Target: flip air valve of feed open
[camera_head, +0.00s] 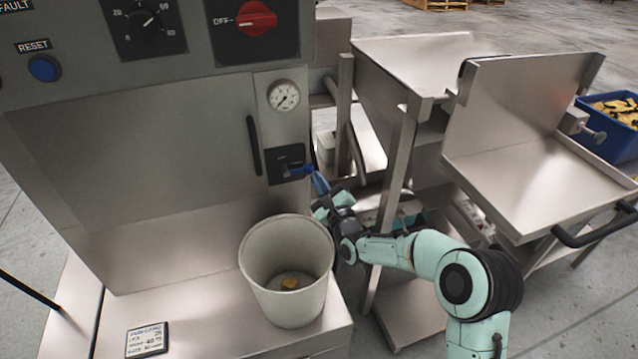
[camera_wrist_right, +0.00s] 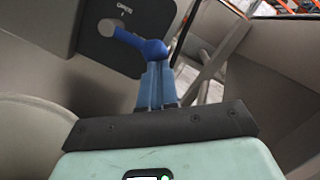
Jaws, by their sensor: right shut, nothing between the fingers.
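The air valve shows as a blue lever (camera_head: 299,170) on a dark plate (camera_head: 283,166) below the round gauge (camera_head: 284,96). In the head view the lever points to the right, roughly level. In the right wrist view the blue lever (camera_wrist_right: 140,43) runs from its pivot down to the right. My right gripper (camera_head: 321,184) is shut and empty, its blue fingertips (camera_wrist_right: 156,72) at the lever's free end. The tips look to be touching the lever or very close; I cannot tell which. My left gripper is not in view.
A pale bucket (camera_head: 288,270) with a yellowish piece inside stands on the ledge just left of my right wrist. A black handle (camera_head: 254,146) is left of the valve. Steel tables (camera_head: 540,175) and a blue crate (camera_head: 612,130) stand to the right.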

